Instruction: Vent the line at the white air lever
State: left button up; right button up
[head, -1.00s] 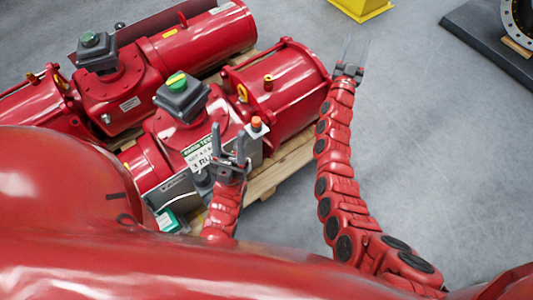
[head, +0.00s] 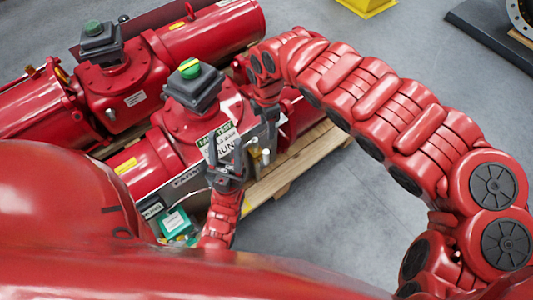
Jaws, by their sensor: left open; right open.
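A red valve actuator with a grey box and a green-and-yellow knob (head: 190,68) stands on a pallet in the middle of the head view. A grey panel (head: 184,181) and a white paper sign with green print (head: 217,142) are on its near side. A small pale upright piece (head: 266,156), possibly the white air lever, shows at the panel's right end; it is too small to be sure. My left gripper (head: 226,150) is open in front of the sign, fingers up. My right gripper (head: 269,118) is open, pointing down just above the pale piece, and hides part of the panel. I cannot tell whether it touches anything.
A second red actuator (head: 112,82) lies behind. The wooden pallet (head: 290,170) sticks out on the right. A teal box (head: 174,221) with a white label is near my body. A yellow stand (head: 368,6) and a dark platform (head: 490,38) stand far off; grey floor between is clear.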

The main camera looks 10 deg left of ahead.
aim_at(266, 152)
notch_tip(266, 152, down, 16)
jog(key=b, duration=0.5)
jog(key=shift+a+r, duration=0.1)
jog(key=shift+f+b, duration=0.3)
jog(key=shift+f, duration=0.35)
jog(key=shift+c, duration=0.3)
grip_shut()
